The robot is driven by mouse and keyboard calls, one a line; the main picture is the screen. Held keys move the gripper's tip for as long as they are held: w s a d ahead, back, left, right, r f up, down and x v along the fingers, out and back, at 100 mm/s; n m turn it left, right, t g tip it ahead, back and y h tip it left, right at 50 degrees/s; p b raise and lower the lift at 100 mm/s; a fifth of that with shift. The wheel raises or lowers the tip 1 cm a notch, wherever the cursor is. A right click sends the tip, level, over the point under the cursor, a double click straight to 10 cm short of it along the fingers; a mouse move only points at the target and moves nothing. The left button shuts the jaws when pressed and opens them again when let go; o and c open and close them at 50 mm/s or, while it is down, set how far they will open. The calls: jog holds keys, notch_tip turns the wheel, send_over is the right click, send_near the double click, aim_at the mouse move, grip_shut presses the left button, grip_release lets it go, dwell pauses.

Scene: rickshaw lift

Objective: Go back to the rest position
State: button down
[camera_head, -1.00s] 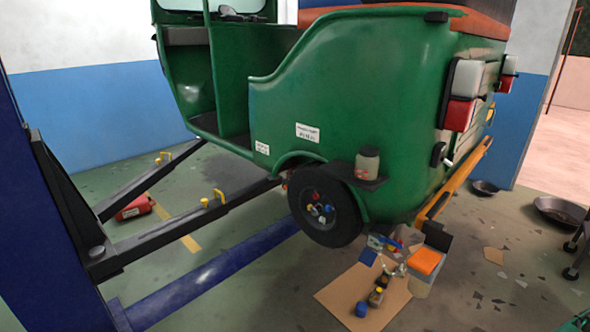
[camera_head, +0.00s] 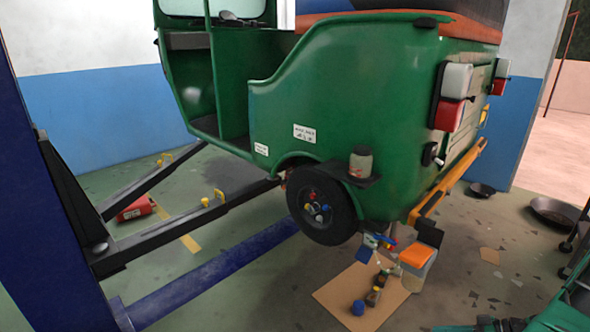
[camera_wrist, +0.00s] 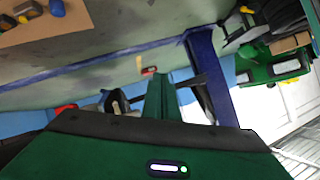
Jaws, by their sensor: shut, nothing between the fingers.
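My gripper (camera_wrist: 159,85) shows in the wrist view as a narrow green piece standing up from a dark-edged green housing with a small light. It is shut, with nothing held between the fingers. In the head view, a green and dark part of my arm comes in at the bottom right corner, cut off by the frame edge. It is apart from the green rickshaw (camera_head: 345,85), which sits raised on black lift arms (camera_head: 190,222). The rickshaw's wheel (camera_head: 322,205) hangs above the floor.
A cardboard sheet (camera_head: 335,290) with small bottles lies below the rickshaw's rear. An orange-topped container (camera_head: 416,262) stands beside it. A blue lift post (camera_head: 40,200) stands at left. A red can (camera_head: 136,208) and dark pans (camera_head: 556,210) are on the floor.

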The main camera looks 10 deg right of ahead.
jog(key=s+a+r+m+g+h, duration=0.1)
jog(key=a+r+m+g+h, duration=0.2)
jog(key=r, duration=1)
jog(key=s+a+r+m+g+h, duration=0.1)
jog(key=a+r+g+h, duration=0.3)
jog(key=r, duration=0.8)
jog(key=s+a+r+m+h, duration=0.1)
jog(key=s+a+r+m, duration=0.2)
jog(key=s+a+r, duration=0.2)
jog(key=s+a+r+m+h, duration=0.1)
jog(key=s+a+r+m, duration=0.2)
jog(key=s+r, duration=0.4)
jog(key=shift+s+a+r+m+g+h, duration=0.3)
jog(key=shift+s+a+m, duration=0.1)
jog(key=shift+s+a, duration=0.55)
jog(key=c, duration=1.5)
grip_release()
jog(key=shift+s+d, duration=0.1)
jog(key=shift+c, duration=1.3)
